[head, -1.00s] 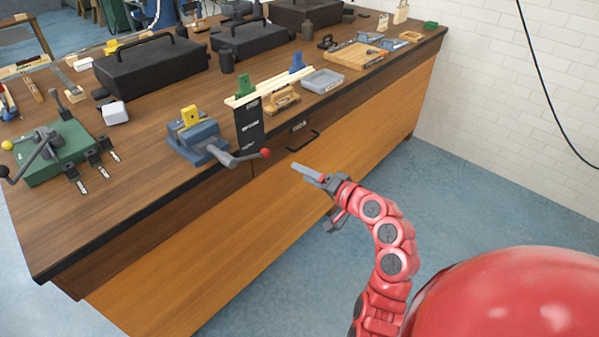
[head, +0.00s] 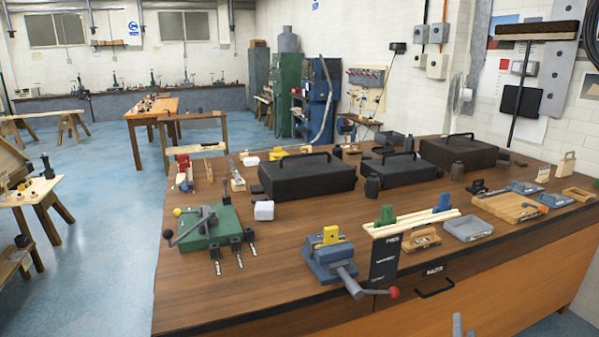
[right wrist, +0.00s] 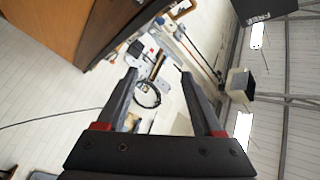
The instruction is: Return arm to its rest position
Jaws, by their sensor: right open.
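My right gripper (head: 458,327) shows only as grey fingertips at the bottom edge of the head view, in front of the workbench (head: 190,290). In the right wrist view its two dark fingers (right wrist: 158,78) stand wide apart, with red parts at their bases and nothing between them. The right arm itself is out of the head view. My left gripper is not in view.
On the bench are a blue vise (head: 325,262), a green fixture (head: 205,228), black cases (head: 307,178), light wooden strips (head: 412,223) and a grey tray (head: 467,229). A drawer handle (head: 435,288) sticks out of its front. Blue floor is open at the left.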

